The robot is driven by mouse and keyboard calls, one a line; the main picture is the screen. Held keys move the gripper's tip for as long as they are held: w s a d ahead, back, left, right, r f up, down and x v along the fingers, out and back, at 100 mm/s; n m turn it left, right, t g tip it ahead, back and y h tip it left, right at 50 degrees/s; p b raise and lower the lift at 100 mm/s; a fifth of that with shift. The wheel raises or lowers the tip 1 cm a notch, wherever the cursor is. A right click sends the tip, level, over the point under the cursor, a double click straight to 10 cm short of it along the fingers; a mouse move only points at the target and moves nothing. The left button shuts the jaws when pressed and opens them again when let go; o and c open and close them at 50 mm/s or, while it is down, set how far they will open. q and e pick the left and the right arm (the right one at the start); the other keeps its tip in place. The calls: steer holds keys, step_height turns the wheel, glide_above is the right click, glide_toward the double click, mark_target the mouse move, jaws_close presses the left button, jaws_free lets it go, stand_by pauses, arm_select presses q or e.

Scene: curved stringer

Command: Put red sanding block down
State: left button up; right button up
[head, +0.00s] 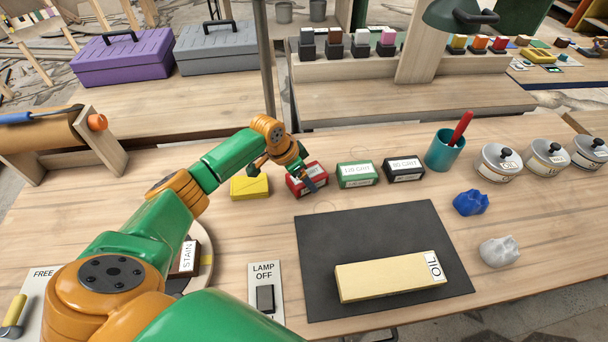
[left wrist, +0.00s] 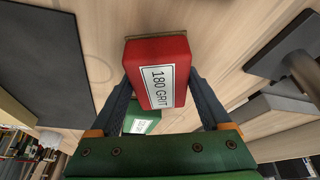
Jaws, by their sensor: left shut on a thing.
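The red sanding block (head: 304,178) is at the back of the workbench in the head view, between a yellow block (head: 249,187) and a green block labelled 120 grit (head: 356,174). My left gripper (head: 311,182) is at it, partly covering it. In the left wrist view the red block (left wrist: 158,72), labelled 180 GRT, sits between the two fingers of my left gripper (left wrist: 161,92), which are shut on it. I cannot tell whether its underside touches the bench. My right gripper is not in view.
A black block (head: 404,169) and a teal cup (head: 446,150) stand to the right. A dark mat (head: 330,228) with a pale block marked OIL (head: 385,277) lies in front. Blue (head: 470,202) and grey (head: 499,251) lumps lie further right. A lamp switch (head: 265,292) is near the front.

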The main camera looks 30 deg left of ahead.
arm_select(q)
steer(key=o, duration=1)
steer(key=shift+r, duration=0.2)
steer(key=v, duration=1.2)
steer(key=shift+f, duration=0.2)
